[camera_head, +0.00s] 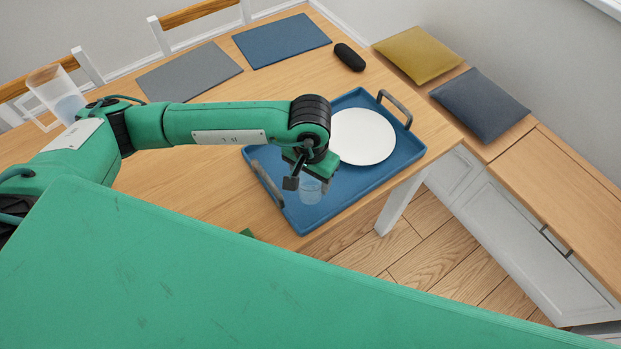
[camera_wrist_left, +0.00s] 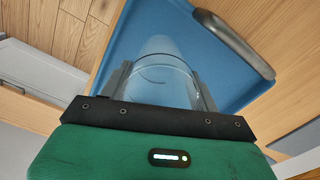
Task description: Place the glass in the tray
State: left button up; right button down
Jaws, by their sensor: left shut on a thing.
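A blue tray (camera_head: 378,178) with two grey handles sits on the wooden table near its right edge. My left gripper (camera_head: 308,181) is over the left front part of the tray, shut on a clear glass (camera_head: 311,192). The left wrist view shows the glass (camera_wrist_left: 160,75) between the two dark fingers (camera_wrist_left: 160,90), with the blue tray (camera_wrist_left: 205,45) behind it. I cannot tell whether the glass bottom touches the tray. My right gripper is not in view.
A white plate (camera_head: 363,137) lies in the tray, right of the glass. A clear pitcher-like vessel (camera_head: 57,92) stands at the far left. A grey placemat (camera_head: 190,72), a blue placemat (camera_head: 281,41) and a black object (camera_head: 349,57) lie towards the back. A bench with cushions (camera_head: 480,105) is at right.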

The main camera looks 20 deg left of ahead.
pick_arm(q)
jog(key=shift+f, duration=1.25)
jog(key=o, duration=1.1)
jog(key=shift+r, duration=0.2)
notch_tip(320, 180, up, 4)
jog(key=shift+f+b, duration=0.1)
jog(key=shift+b, duration=0.4)
jog(key=shift+r+b, duration=0.7)
jog(key=shift+r, duration=3.4)
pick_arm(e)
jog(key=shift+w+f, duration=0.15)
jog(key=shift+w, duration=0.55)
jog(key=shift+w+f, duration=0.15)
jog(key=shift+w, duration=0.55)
